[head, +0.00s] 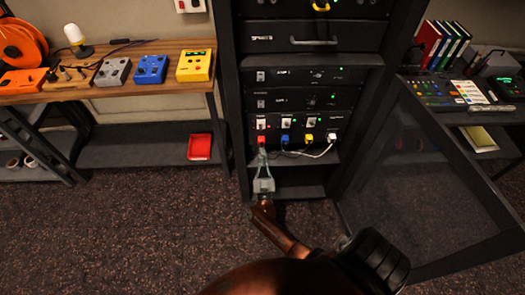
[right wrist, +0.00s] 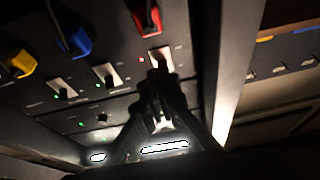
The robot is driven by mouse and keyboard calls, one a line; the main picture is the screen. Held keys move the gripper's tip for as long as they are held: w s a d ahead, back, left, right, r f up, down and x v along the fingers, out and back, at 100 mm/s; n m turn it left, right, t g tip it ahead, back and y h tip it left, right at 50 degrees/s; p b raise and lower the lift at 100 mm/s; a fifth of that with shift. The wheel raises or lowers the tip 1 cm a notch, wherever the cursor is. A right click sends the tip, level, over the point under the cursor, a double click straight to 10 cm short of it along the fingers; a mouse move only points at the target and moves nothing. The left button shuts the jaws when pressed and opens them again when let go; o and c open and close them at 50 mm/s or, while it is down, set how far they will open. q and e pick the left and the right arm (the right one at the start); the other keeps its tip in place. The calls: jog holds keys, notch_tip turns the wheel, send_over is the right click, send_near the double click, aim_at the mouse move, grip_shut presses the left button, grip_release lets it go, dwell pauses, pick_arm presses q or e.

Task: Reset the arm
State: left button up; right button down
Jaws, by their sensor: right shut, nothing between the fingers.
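My right gripper (head: 262,152) is shut and empty, in front of the left end of the rack's lowest panel (head: 324,129). In the right wrist view its fingertips (right wrist: 160,78) overlap the lower part of a white switch plate (right wrist: 166,53) that sits by a red plug (right wrist: 148,20). I cannot tell whether they touch it. The red plug also shows just above the gripper in the head view (head: 261,140). My left gripper is not in view.
Blue (head: 285,140), yellow (head: 308,138) and white (head: 331,136) plugs with cables sit to the right. An open mesh door (head: 425,175) stands right of the rack. A wooden bench (head: 120,70) with coloured boxes is at left. The floor in front is clear.

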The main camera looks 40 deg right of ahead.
dwell(0.4)
